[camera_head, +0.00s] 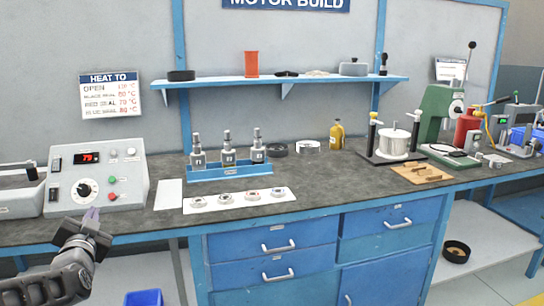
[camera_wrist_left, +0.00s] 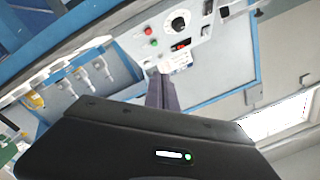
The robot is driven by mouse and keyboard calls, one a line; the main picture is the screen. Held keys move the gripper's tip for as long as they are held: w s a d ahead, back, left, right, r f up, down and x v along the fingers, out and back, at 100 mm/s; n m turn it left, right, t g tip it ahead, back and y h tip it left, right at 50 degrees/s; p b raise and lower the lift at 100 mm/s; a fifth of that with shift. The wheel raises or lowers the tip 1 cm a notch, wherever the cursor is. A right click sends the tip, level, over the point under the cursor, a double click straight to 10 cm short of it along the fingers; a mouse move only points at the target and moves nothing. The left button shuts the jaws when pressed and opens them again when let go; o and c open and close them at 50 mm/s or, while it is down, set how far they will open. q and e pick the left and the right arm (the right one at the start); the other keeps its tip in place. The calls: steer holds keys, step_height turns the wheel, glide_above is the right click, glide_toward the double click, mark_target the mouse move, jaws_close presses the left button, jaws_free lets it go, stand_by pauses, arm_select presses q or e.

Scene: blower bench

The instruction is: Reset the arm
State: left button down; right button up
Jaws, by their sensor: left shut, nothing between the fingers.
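My left gripper (camera_head: 91,218) is at the lower left of the head view, in front of the bench edge and just below the grey control box (camera_head: 97,178). Its fingers are together with nothing between them. In the left wrist view the closed fingers (camera_wrist_left: 161,88) point toward the control box (camera_wrist_left: 185,22), whose knob and red and green buttons show there. The gripper looks apart from the box. My right gripper is not in view.
A blue bin (camera_head: 143,298) is on the floor below.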

arm_select(q)
steer(key=s+d+f+n+g+h, duration=0.2)
steer(key=d+f, duration=0.5)
steer(key=f, duration=0.4)
steer(key=s+d+f+n+g+h, duration=0.1)
steer(key=d+f+g+h, duration=0.2)
steer(key=d+f, duration=0.5)
steer(key=s+d+f+n+g+h, duration=0.2)
steer(key=d+f, duration=0.3)
steer(key=f, duration=0.8)
steer(key=s+d+f+g+h, duration=0.2)
steer(key=s+d+f+g, duration=0.2)
steer(key=s+d+f, duration=0.8)
steer(key=s+d+f+g+h, duration=0.1)
steer(key=s+d+f+g, duration=0.25)
steer(key=s, duration=0.45)
steer(key=s+d+f+g+h, duration=0.1)
steer(key=s+d+f+g, duration=0.1)
steer(key=s+d+f, duration=0.5)
step_height(320, 180, up, 20)
steer(key=s+a+p, duration=0.1)
steer(key=s+p, duration=0.1)
steer(key=p, duration=1.7)
steer(key=shift+a+r, duration=0.2)
steer(key=shift+a, duration=0.2)
steer(key=shift+t, duration=0.25)
steer(key=shift+a, duration=0.1)
